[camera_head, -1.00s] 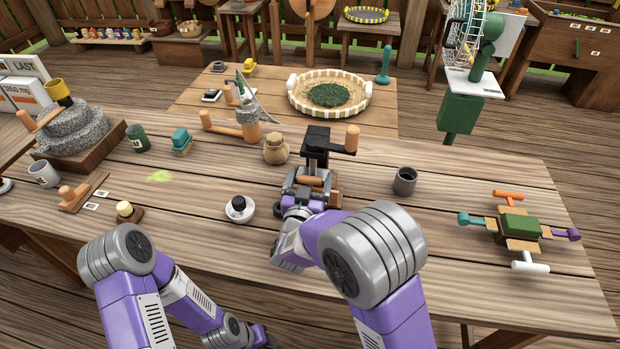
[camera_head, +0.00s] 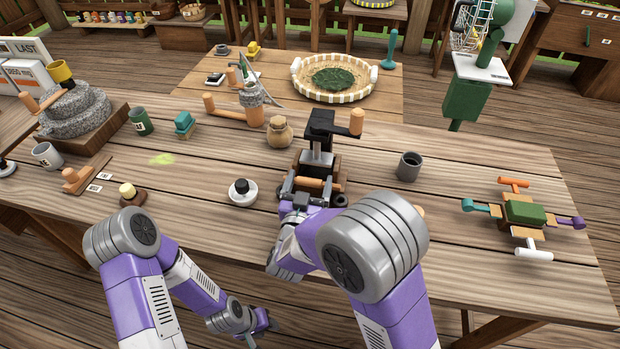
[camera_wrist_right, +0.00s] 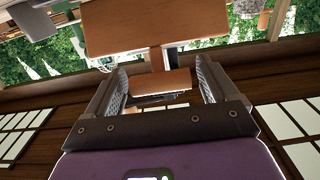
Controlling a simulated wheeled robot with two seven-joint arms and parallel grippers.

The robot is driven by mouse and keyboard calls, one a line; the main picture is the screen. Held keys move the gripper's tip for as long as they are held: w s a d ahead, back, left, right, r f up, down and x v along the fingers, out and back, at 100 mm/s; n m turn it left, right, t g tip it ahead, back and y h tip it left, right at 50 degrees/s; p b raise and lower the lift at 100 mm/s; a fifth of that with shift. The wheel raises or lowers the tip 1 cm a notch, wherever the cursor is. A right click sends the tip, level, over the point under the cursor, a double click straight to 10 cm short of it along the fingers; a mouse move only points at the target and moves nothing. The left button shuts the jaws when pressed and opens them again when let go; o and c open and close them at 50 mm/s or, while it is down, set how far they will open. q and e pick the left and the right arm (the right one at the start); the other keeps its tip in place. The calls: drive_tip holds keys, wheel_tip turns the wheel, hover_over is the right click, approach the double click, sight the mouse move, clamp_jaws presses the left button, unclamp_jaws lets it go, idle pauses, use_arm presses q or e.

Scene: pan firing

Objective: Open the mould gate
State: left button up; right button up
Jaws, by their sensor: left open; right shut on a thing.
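The mould press (camera_head: 320,125) stands on the table with a black top, a side lever with an orange grip (camera_head: 356,121) and a grey block (camera_head: 318,160) inside its wooden frame. The gate's wooden handle bar (camera_head: 317,183) is at its near side. My right gripper (camera_head: 308,188) is shut on this bar. In the right wrist view the bar (camera_wrist_right: 158,83) lies between the two fingers (camera_wrist_right: 162,90), below a larger wooden board (camera_wrist_right: 125,25). My left gripper (camera_head: 265,319) is open and low at the table's near side, away from the press. My right forearm hides part of the press's near side.
A saucer with a dark ball (camera_head: 242,191) stands left of the press, a grey cup (camera_head: 409,167) right of it. A jar (camera_head: 279,132) is behind. A four-armed holder (camera_head: 523,213) is at the right. The table between cup and holder is clear.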

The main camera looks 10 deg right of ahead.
drive_tip(key=shift+s+a+f, duration=0.1)
drive_tip(key=shift+s+f, duration=0.05)
drive_tip(key=shift+f, duration=0.15)
drive_tip(key=o, duration=1.3)
drive_tip(key=shift+r, duration=0.1)
drive_tip(key=p+v, duration=0.1)
drive_tip(key=v, duration=0.6)
drive_tip(key=shift+s, duration=0.25)
